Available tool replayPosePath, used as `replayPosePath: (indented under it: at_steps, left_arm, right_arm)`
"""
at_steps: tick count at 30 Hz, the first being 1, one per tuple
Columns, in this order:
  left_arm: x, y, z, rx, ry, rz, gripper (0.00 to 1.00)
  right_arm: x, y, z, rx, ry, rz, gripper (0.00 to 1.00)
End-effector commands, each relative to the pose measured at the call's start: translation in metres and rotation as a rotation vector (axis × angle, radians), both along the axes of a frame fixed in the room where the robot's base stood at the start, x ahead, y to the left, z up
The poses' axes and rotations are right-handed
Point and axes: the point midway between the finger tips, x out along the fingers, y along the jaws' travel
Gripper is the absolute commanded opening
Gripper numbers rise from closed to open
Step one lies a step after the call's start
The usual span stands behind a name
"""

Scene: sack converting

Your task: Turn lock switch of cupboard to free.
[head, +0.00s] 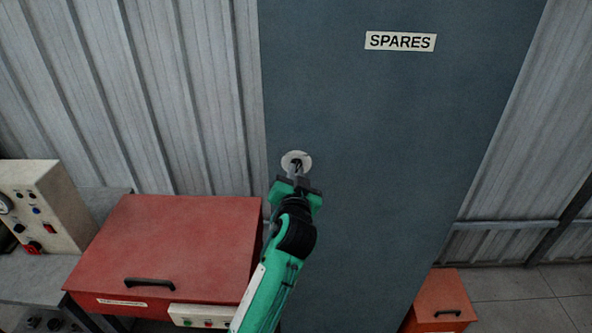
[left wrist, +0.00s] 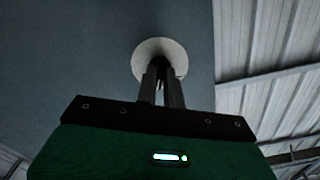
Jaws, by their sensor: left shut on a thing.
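The cupboard (head: 375,140) is a tall blue-grey door panel with a SPARES label (head: 400,41) near its top. The lock switch (head: 296,161) is a round pale disc on the cupboard's left side, with a dark part at its middle. My left gripper (head: 297,170) is at the disc, its fingers shut on the switch. In the left wrist view the pale disc (left wrist: 160,50) shows behind the two dark fingers (left wrist: 160,80). The fingers hide the switch's knob, so its turn angle cannot be told. My right gripper is not in view.
A red lidded box (head: 170,245) with a black handle stands at the lower left, close to my left arm. A control box (head: 42,205) with knobs is at the far left. A smaller orange-red box (head: 440,298) stands at the lower right. Corrugated wall (head: 130,90) is behind.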

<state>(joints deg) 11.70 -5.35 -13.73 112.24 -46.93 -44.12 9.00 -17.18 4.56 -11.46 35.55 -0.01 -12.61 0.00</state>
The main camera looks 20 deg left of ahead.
Motion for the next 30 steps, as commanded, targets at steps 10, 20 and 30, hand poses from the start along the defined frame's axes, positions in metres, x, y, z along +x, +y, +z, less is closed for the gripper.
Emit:
replayPosePath:
  at_steps: [10,20,30]
  left_arm:
    - [0.000,0.001,0.002,0.232,0.066,0.001,0.00]
    - [0.000,0.000,0.001,0.327,0.093,0.000,0.00]
    - [0.000,0.000,0.000,0.339,0.096,0.000,0.00]
  right_arm:
    - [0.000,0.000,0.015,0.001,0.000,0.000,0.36]
    - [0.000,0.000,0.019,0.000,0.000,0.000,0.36]
    - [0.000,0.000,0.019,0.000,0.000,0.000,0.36]
